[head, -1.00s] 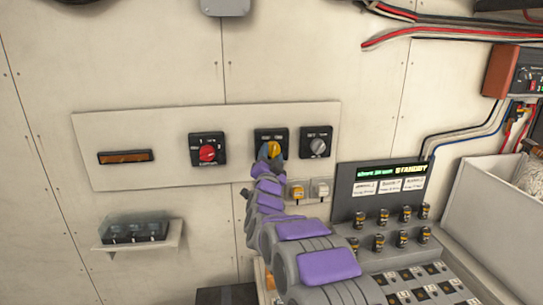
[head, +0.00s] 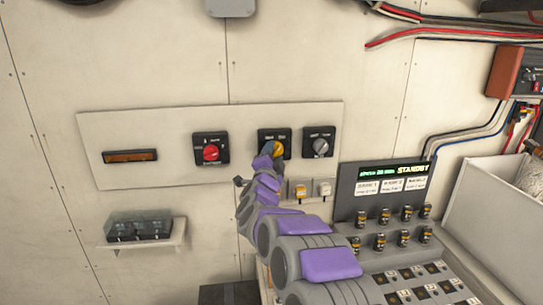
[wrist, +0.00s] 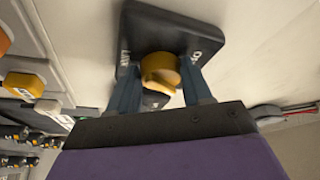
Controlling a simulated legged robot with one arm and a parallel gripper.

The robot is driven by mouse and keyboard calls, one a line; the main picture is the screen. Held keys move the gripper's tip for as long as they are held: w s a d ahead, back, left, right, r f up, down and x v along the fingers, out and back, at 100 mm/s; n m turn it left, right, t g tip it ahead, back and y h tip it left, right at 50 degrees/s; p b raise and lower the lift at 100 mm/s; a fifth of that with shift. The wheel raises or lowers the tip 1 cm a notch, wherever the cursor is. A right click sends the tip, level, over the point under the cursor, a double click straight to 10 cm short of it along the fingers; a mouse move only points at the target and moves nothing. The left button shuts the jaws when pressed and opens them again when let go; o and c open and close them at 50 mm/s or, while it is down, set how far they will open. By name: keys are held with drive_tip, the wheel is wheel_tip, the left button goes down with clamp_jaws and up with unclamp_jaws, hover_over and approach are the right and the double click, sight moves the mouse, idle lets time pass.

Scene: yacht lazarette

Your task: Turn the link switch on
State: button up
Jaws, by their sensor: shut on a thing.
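The switch with a yellow rotary knob (head: 278,149) is the middle of three on a pale wall panel. I take it for the link switch, though its label is too small to read in the head view. My gripper (head: 272,154) is at this knob and partly covers it. In the wrist view the yellow knob (wrist: 160,70) sits on a dark square plate (wrist: 165,25) with white lettering. The two blue fingers of my gripper (wrist: 160,84) are on either side of the knob, shut on it. The knob's exact angle is hard to tell.
A red-knob switch (head: 211,153) is left of it and a grey-knob switch (head: 320,145) right. Two small switches (head: 300,190) sit just below. A console screen (head: 385,185) reading STANDBY and several dark knobs are lower right. A covered shelf unit (head: 140,228) is lower left.

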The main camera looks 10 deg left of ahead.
drive_tip(key=shift+d+f, duration=0.1)
drive_tip(key=shift+d, duration=0.05)
drive_tip(key=o, duration=1)
drive_tip(key=shift+d, duration=0.15)
drive_tip(key=shift+o, duration=0.2)
drive_tip(key=shift+s+a, duration=0.1)
drive_tip(key=shift+a, duration=0.1)
drive_tip(key=shift+s+a, duration=0.1)
drive_tip(key=shift+s, duration=0.4)
drive_tip(key=d+p+v, duration=0.1)
drive_tip(key=v, duration=1.5)
drive_tip(key=shift+a, duration=0.35)
